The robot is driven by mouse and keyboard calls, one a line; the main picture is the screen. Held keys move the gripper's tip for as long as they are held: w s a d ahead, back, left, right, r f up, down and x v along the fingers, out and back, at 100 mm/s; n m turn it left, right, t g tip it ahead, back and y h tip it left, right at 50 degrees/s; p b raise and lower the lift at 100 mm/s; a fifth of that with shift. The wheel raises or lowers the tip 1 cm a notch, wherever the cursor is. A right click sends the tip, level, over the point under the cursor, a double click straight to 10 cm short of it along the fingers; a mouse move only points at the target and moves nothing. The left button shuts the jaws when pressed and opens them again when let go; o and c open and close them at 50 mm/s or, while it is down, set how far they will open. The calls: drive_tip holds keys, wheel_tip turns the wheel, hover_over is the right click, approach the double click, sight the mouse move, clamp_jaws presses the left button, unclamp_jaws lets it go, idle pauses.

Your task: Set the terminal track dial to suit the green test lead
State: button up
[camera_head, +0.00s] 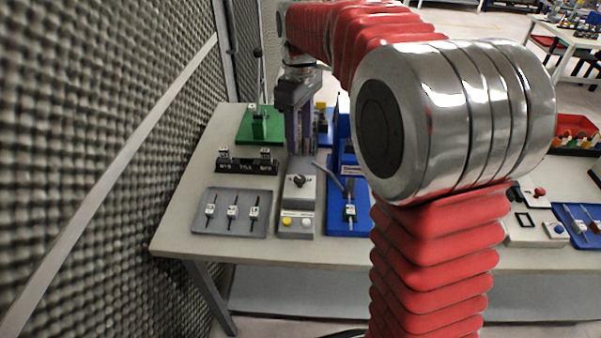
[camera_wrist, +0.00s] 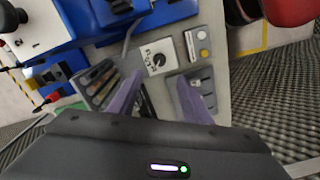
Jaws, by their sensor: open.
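The dial (camera_head: 299,181) is a dark knob on the pale upper face of a grey control box in the middle of the table. It also shows in the wrist view (camera_wrist: 157,59), just beyond my fingertips, with small marks around it. My gripper (camera_head: 298,150) points down behind the dial in the head view. Its purple-grey fingers are apart and empty in the wrist view (camera_wrist: 160,79), and seem clear of the knob. The dial's marks are too small to read. I cannot pick out a green test lead for sure; a small green-marked piece (camera_head: 350,213) stands on the blue tray.
Yellow (camera_head: 287,220) and white (camera_head: 307,222) buttons sit in front of the dial. A grey tray (camera_head: 202,225) with three upright pieces and a black labelled rail (camera_head: 247,167) lie left. A green base (camera_head: 245,137) stands behind. The foam wall (camera_head: 80,130) flanks the table's left side.

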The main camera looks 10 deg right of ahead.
sight(300, 178)
drive_tip(key=shift+f, duration=0.15)
wheel_tip(300, 178, down, 14)
drive_tip(key=shift+r, duration=0.25)
idle(0.7)
drive_tip(key=shift+c, duration=0.3)
